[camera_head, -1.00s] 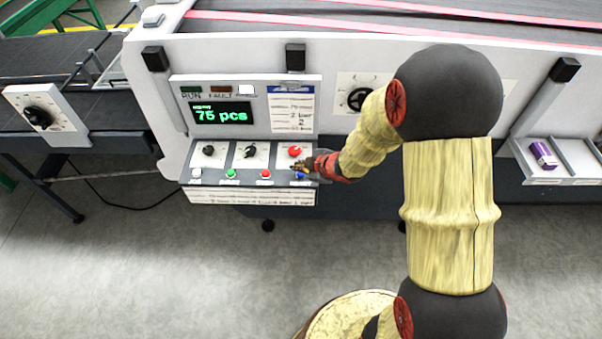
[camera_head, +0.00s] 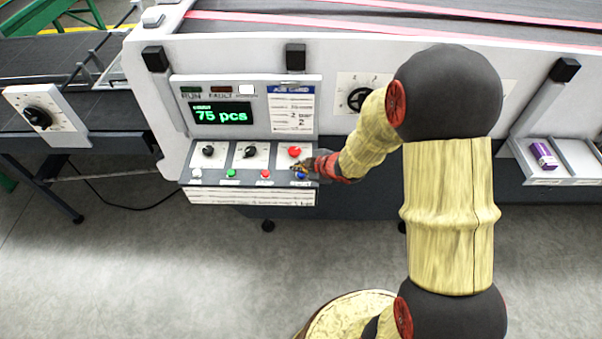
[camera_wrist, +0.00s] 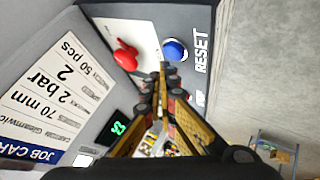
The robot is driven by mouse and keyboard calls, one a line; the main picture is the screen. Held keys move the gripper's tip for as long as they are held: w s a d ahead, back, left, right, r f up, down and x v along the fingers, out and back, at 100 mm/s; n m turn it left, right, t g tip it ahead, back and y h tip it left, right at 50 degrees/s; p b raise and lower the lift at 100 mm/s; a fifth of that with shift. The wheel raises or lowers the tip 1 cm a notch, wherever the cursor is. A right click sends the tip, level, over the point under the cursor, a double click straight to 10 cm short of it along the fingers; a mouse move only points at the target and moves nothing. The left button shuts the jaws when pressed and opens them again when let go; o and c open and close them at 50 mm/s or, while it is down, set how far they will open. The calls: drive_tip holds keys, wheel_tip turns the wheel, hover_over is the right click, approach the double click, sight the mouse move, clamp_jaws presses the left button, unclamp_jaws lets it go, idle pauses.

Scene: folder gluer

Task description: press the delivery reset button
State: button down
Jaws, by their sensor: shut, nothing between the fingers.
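The blue button (camera_head: 301,177), marked RESET in the wrist view, sits at the right end of the front row on the control panel (camera_head: 215,183). It also shows in the wrist view (camera_wrist: 175,49), round and partly bordered by my fingertips. My gripper (camera_head: 297,168) is shut and empty, reaching in from the right over the panel's right end. In the wrist view its fingertips (camera_wrist: 163,68) come together right at the lower left edge of the blue button. I cannot tell whether they touch it.
A red knob (camera_head: 295,152) stands just behind the blue button, close to my fingers. A red button (camera_head: 265,174), a green button (camera_head: 231,173) and a white button (camera_head: 196,172) lie to the left. The screen (camera_head: 221,116) reads 75 pcs, beside a job card (camera_head: 292,108).

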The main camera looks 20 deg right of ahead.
sight(300, 175)
drive_tip(key=shift+f, duration=0.4)
drive_tip(key=shift+f+b, duration=0.55)
drive_tip(key=shift+b, duration=0.05)
idle(0.8)
drive_tip(key=shift+r, duration=0.15)
drive_tip(key=shift+r+p, duration=0.8)
drive_tip(key=shift+p, duration=0.1)
wheel_tip(300, 175, up, 5)
drive_tip(key=p, duration=0.4)
drive_tip(key=shift+r+p, duration=0.1)
drive_tip(key=shift+p, duration=0.3)
idle(0.5)
